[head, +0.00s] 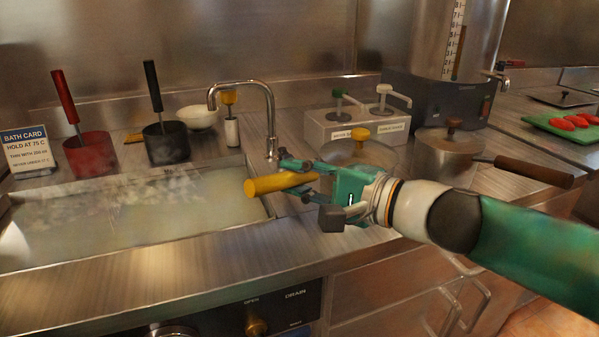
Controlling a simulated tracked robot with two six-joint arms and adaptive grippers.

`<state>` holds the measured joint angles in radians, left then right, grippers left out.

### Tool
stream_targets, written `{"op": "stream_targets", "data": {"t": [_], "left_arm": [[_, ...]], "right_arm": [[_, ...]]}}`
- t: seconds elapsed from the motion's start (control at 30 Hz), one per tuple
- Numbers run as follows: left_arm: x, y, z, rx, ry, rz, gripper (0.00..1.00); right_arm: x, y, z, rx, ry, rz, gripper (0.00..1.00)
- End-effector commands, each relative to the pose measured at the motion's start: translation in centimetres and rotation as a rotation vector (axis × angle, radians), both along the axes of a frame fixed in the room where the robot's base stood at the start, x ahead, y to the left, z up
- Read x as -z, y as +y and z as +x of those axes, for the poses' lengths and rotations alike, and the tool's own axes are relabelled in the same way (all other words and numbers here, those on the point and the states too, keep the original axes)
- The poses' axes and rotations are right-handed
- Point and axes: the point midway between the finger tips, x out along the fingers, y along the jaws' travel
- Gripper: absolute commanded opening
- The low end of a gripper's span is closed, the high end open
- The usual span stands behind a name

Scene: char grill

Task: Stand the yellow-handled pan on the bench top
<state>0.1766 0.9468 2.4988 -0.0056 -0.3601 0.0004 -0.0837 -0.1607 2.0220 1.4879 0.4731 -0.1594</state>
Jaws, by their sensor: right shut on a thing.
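The yellow-handled pan shows its yellow handle (270,184) pointing left, over the right edge of the water bath. My right gripper (312,184) comes in from the right and is shut on this handle. Behind the gripper is a round lid with a yellow knob (360,136), which appears to belong to this pan. My gripper hides most of the pan's body, so I cannot tell whether its base touches the bench top (225,258). My left gripper is not in view.
The steaming water bath (130,225) lies to the left, with a tap (270,125) behind the handle. A brown-handled pan (449,150) stands to the right. A two-pump dispenser (353,128) stands behind. Red (89,152) and black (167,143) pots stand at the back left.

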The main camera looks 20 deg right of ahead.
Motion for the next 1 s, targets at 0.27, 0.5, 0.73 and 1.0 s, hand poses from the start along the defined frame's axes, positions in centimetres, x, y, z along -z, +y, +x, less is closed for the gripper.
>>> {"op": "stream_targets", "data": {"t": [0.27,0.5,0.73,1.0], "left_arm": [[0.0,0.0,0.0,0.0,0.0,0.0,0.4],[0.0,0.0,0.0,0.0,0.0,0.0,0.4],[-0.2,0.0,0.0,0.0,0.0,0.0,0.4],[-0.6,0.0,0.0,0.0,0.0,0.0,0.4]], "right_arm": [[0.2,0.0,0.0,0.001,0.007,0.002,0.5],[0.1,0.0,0.0,0.0,0.005,0.002,0.5],[-0.2,-0.9,-1.1,0.003,0.002,0.002,0.5],[-0.7,-3.9,-5.2,0.006,0.002,0.001,0.5]]}}
